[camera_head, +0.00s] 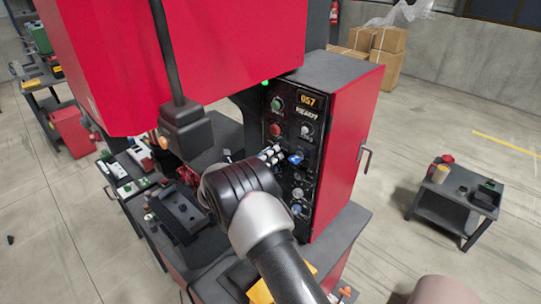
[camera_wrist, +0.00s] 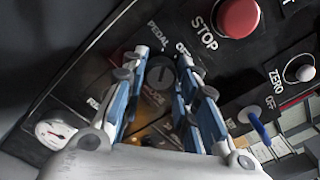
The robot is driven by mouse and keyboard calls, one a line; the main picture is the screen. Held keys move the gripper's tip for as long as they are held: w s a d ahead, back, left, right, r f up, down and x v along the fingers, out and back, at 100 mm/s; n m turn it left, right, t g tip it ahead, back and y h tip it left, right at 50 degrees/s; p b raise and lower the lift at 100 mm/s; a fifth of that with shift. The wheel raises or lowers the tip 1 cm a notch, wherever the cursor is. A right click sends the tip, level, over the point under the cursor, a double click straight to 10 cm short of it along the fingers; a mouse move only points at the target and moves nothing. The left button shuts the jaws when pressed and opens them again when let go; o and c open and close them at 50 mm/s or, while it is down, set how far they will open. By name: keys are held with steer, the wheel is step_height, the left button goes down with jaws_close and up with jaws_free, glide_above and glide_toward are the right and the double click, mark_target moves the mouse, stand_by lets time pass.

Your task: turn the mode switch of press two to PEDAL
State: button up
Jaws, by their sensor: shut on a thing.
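My gripper (camera_wrist: 161,58) is shut on the mode switch (camera_wrist: 160,76), a dark round knob on the black control panel (camera_wrist: 112,42). One blue-padded finger is on each side of the knob. The label PEDAL stands at the upper left of the knob, and OFF at the upper right, partly behind a finger. A third label at the left is partly hidden. I cannot tell clearly which label the knob points at. In the head view my gripper (camera_head: 271,154) reaches the panel on the red cabinet (camera_head: 345,145), and the knob is hidden behind it.
A red STOP button (camera_wrist: 239,17) is close to the right finger. A ZERO toggle (camera_wrist: 299,69), a blue-handled lever (camera_wrist: 257,128) and a round gauge (camera_wrist: 54,133) are nearby. The display (camera_head: 308,100) reads 057. A small side table (camera_head: 455,195) stands at the right.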

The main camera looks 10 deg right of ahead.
steer(key=shift+n, duration=0.6)
steer(key=o, duration=1.1)
steer(key=shift+c, duration=0.2)
steer(key=v, duration=1.2)
